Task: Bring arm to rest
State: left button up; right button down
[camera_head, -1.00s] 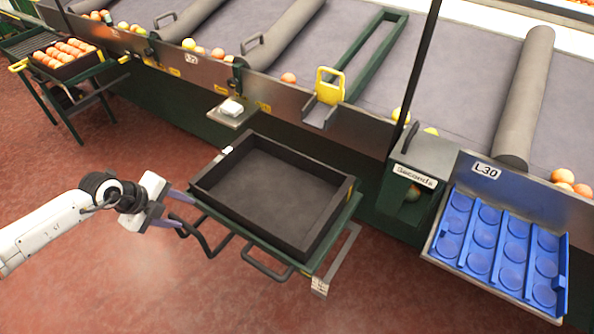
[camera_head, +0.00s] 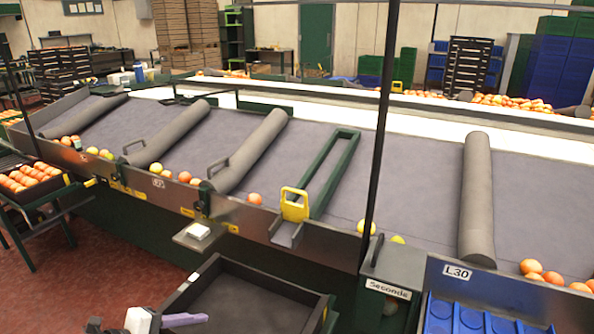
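My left gripper (camera_head: 180,320) shows only in part at the bottom edge, left of the middle, beside the left front of the empty black tray (camera_head: 318,318). One pale purple finger shows; the other finger and most of the arm are out of frame, so its opening cannot be judged. Nothing is seen held in it. My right arm and gripper are not in view.
The grey sorting table (camera_head: 400,190) with rollers and scattered oranges spans the view. A box labelled Seconds (camera_head: 392,275) and a blue cupped tray (camera_head: 470,318) stand lower right. A crate of oranges (camera_head: 50,192) is at left. Red floor (camera_head: 110,270) shows lower left.

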pick_arm(q)
jog(key=w+d+r+n+t+h, duration=0.15)
jog(key=d+r+n+t, duration=0.25)
jog(key=d+r+t, duration=0.45)
jog(key=a+r+n+t+y, duration=0.1)
jog(key=a+r+n+y, duration=0.45)
jog(key=r+n, duration=0.2)
jog(key=s+a+f+n+g+y, duration=0.6)
jog(key=s+a+f+n, duration=0.1)
jog(key=s+f+n, duration=0.2)
jog(key=s+d+f+g+h, duration=0.2)
jog(key=s+d+f+g, duration=0.2)
jog(key=s, duration=0.5)
jog(key=s+d+f+g+h, duration=0.1)
jog(key=s+d+f+g, duration=0.25)
jog(key=s, duration=0.55)
jog(key=w+d+f+t+h, duration=0.1)
jog(key=d+f+t, duration=0.1)
jog(key=f, duration=0.4)
jog(key=w+d+f+t+h, duration=0.1)
jog(key=w+d+f+t, duration=0.1)
jog(key=f, duration=0.4)
jog(key=shift+d+f+h, duration=0.3)
jog(key=shift+d+f, duration=0.05)
jog(key=shift+d, duration=0.2)
jog(key=shift+w, duration=0.1)
